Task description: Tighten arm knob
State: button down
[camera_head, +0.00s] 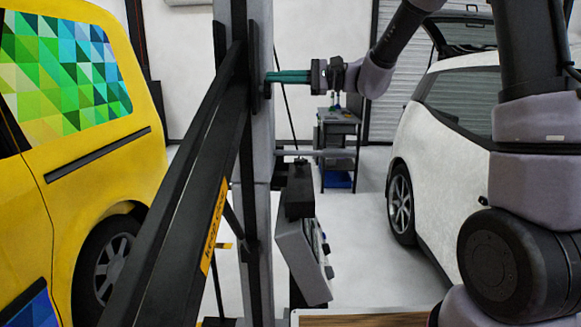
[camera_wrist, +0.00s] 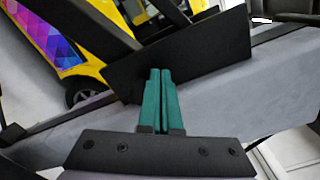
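My gripper (camera_head: 270,77) reaches left from my arm to the upright grey post (camera_head: 261,140), with its green fingertips at the black plate (camera_head: 254,60) on the post. In the wrist view the fingers of my gripper (camera_wrist: 160,72) lie side by side with only a thin gap, and the tips overlap the edge of the black plate (camera_wrist: 185,60). They look shut. No arm knob can be made out in either view. Anything at the fingertips is hidden or too small to tell. A long black arm (camera_head: 185,180) slants down to the left from the post.
A yellow van (camera_head: 90,165) with a patterned window stands left, and a white car (camera_head: 445,150) right. A grey control box (camera_head: 303,255) hangs by the post. A cart (camera_head: 338,140) stands behind. A wooden surface (camera_head: 360,320) edges the bottom. Open floor lies between.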

dwell(0.3)
jog(key=shift+s+r, duration=0.15)
jog(key=shift+r, duration=0.1)
jog(key=d, duration=0.6)
jog(key=shift+s, duration=0.1)
jog(key=shift+s+a+f+m, duration=0.1)
jog(key=shift+a+f+m, duration=0.1)
jog(key=shift+a+m, duration=0.8)
jog(key=shift+s+a+f+m, duration=0.1)
jog(key=shift+a+f+m, duration=0.1)
jog(key=shift+a+m, duration=0.8)
jog(key=shift+s+a+f+m, duration=0.1)
jog(key=shift+a+f+m, duration=0.1)
jog(key=shift+a+m, duration=0.8)
